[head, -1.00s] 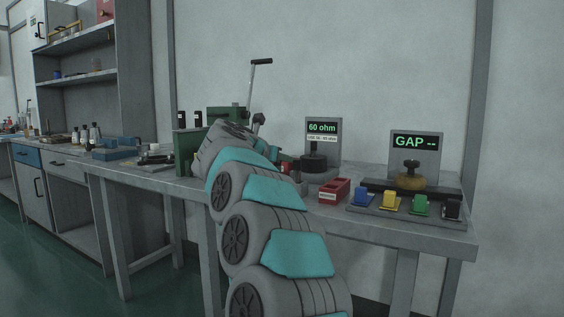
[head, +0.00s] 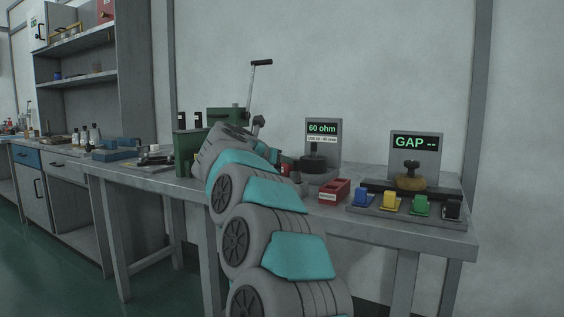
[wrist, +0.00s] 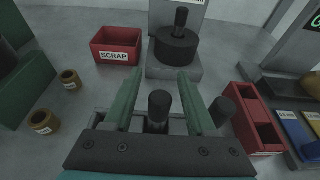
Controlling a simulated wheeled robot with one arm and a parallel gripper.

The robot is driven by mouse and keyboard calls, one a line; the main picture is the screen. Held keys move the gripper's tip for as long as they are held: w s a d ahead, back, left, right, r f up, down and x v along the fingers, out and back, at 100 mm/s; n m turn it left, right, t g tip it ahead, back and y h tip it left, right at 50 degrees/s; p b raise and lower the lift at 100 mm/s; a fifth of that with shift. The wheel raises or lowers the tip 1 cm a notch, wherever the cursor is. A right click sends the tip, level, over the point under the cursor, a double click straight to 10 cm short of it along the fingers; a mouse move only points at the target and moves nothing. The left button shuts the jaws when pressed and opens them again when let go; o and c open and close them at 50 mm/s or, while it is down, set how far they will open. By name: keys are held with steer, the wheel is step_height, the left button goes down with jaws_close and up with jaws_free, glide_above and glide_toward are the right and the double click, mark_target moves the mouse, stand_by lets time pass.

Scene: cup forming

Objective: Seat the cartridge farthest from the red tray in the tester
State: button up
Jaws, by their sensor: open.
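My gripper (wrist: 158,78) is open, its two green fingers apart and pointing across the bench. A dark upright cylinder (wrist: 158,104) shows between the fingers, with no clear contact; its lower part is hidden. A second dark cylinder (wrist: 222,110) stands right of the right finger, close to the red tray (wrist: 243,100). Two brass ring-like pieces (wrist: 71,79) (wrist: 42,122) with white labels stand at the left. I cannot tell for certain which pieces are cartridges. The tester (wrist: 178,60) with a black round top is beyond the fingertips; its display (head: 322,128) reads 60 ohm in the head view.
A red SCRAP bin (wrist: 116,45) stands left of the tester. A gap gauge (head: 413,150) reads "GAP --", with blue, yellow, green and black blocks (head: 391,201) before it. A green lever press (head: 190,150) stands at the left. Bare bench lies between bin and left finger.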

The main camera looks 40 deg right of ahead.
steer(key=shift+r+p, duration=0.3)
steer(key=shift+r, duration=0.05)
steer(key=b+v, duration=0.1)
steer(key=v, duration=1.1)
steer(key=shift+f, duration=0.2)
steer(key=shift+s, duration=0.1)
